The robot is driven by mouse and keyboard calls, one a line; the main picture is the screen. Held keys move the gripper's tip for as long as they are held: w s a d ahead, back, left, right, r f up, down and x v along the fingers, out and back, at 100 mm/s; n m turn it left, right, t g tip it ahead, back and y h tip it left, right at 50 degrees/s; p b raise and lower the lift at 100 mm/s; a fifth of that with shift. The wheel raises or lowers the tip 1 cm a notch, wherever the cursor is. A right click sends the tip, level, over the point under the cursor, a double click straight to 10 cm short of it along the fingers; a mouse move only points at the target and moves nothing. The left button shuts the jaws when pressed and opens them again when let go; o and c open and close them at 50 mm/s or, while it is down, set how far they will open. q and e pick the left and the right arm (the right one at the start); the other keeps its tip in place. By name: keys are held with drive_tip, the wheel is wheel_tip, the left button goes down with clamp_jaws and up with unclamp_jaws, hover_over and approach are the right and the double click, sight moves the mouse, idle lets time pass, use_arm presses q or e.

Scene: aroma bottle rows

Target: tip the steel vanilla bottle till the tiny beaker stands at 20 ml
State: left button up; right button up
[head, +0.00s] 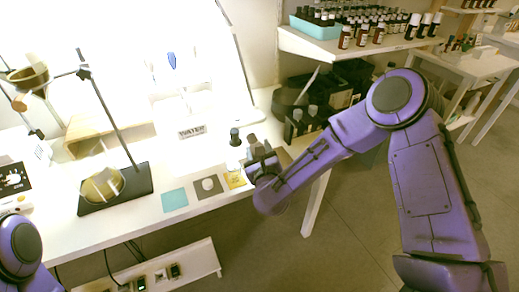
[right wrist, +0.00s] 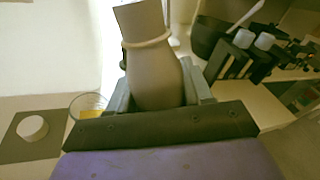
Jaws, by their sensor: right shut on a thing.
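The steel bottle (right wrist: 153,75) fills the middle of the right wrist view, a smooth grey body with a ringed neck. It leans slightly to the left in that view. My right gripper (right wrist: 157,100) is shut around its body; in the head view the gripper (head: 262,163) is at the table's right end. The tiny clear beaker (right wrist: 88,104) stands left of the bottle in the wrist view, apart from it. Yellow shows at its bottom; I cannot tell whether it is liquid or the yellow square (head: 235,180) beneath. The beaker's marks are unreadable. My left gripper is out of view.
A blue-green square (head: 175,199) and a grey square (head: 208,188) with a white disc lie left of the yellow one. A dark-capped bottle (head: 235,138) stands behind. A ring stand (head: 113,120) is at left. Dark bottles (head: 300,122) stand to the right.

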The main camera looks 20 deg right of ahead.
drive_tip(key=shift+w+a+f+n+g+p, duration=0.15)
drive_tip(key=shift+a+f+n+g+p, duration=0.1)
drive_tip(key=shift+n+p, duration=0.45)
drive_tip(key=shift+w+a+f+n+g+p, duration=0.15)
drive_tip(key=shift+a+n+p, duration=0.1)
drive_tip(key=shift+n+p, duration=0.4)
idle(0.6)
drive_tip(key=shift+s+d+f+n, duration=0.1)
drive_tip(key=shift+f+n, duration=0.65)
drive_tip(key=shift+f, duration=0.4)
idle(0.3)
drive_tip(key=shift+s+d+f+n+g+h+p, duration=0.1)
drive_tip(key=shift+d+f+n+g+h+p, duration=0.15)
drive_tip(key=shift+f+n+g+h+p, duration=0.25)
drive_tip(key=shift+s+d+f+n, duration=0.1)
drive_tip(key=shift+d+f+n, duration=0.2)
drive_tip(key=shift+n, duration=0.5)
drive_tip(key=shift+a, duration=0.1)
drive_tip(key=shift+s+f+n+g+h+p, duration=0.15)
drive_tip(key=shift+n+g+h+p, duration=0.2)
drive_tip(key=shift+n, duration=0.25)
drive_tip(key=shift+r+n+h+p, duration=0.25)
drive_tip(key=shift+r+n+p, duration=0.15)
drive_tip(key=shift+n+p, duration=0.15)
